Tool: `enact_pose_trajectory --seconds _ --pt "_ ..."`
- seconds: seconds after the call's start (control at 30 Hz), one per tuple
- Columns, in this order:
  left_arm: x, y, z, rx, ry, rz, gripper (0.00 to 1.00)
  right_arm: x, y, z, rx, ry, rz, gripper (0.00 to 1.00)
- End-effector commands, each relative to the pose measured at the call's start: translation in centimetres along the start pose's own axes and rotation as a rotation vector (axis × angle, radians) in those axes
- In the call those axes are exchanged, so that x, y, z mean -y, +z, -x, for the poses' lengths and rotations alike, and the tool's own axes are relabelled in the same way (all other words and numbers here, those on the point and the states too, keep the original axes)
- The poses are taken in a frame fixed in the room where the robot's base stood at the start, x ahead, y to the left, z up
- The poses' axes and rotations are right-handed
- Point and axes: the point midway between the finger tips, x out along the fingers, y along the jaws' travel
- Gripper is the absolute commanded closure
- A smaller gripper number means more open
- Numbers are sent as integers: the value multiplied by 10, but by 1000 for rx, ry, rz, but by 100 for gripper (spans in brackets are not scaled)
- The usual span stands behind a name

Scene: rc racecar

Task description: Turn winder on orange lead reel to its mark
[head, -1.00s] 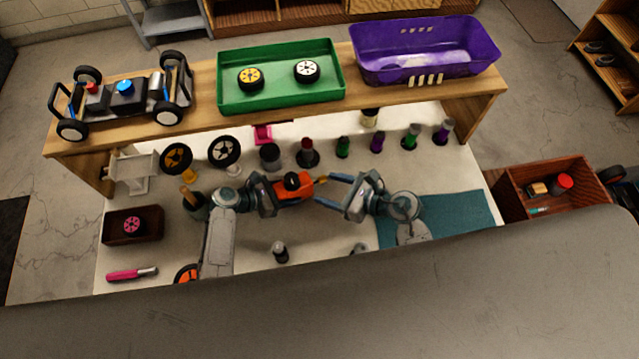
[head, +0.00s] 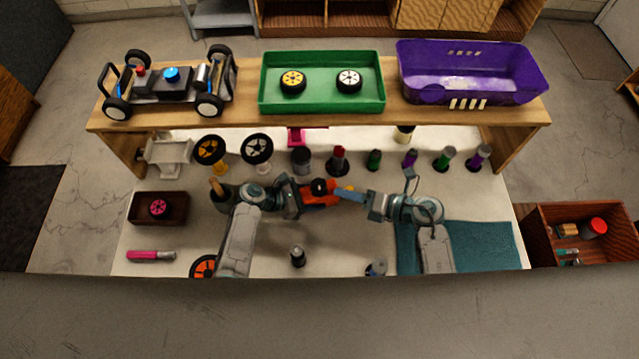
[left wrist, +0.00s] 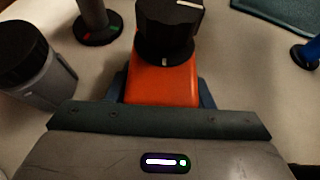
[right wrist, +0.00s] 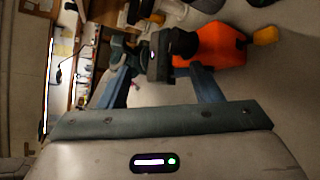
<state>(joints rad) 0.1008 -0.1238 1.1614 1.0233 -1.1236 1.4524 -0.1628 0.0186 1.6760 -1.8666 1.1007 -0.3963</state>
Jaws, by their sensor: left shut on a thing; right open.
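The orange lead reel (head: 326,199) is held above the white table. It also shows in the left wrist view (left wrist: 162,82) and the right wrist view (right wrist: 224,46). Its black winder (left wrist: 170,25) sits on top, with a white line on its upper face pointing to the upper right. A small white tick shows on the black collar below, facing my left gripper. My left gripper (head: 303,197) is shut on the reel's body. My right gripper (head: 339,194) is open at the reel's right side; in its wrist view the winder (right wrist: 178,45) appears between or just beyond the fingertips.
Several dark and coloured cylinders stand behind, below a wooden shelf (head: 300,120). A grey-bodied, black-capped bottle (left wrist: 35,65) is close to my left gripper. A small black-topped cylinder (head: 298,257) stands in front. A teal mat (head: 480,245) lies at right.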

Motion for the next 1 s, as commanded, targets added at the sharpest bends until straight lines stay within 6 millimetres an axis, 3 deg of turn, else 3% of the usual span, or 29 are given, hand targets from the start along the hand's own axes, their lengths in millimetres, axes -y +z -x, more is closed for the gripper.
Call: enact_pose_trajectory --seconds 0.7,1.0 --pt "0 0 0 0 0 0 73 -10 37 -18 -335 152 -1517 41" --pt "0 0 0 0 0 0 73 -14 49 -17 -479 125 -1911 41"
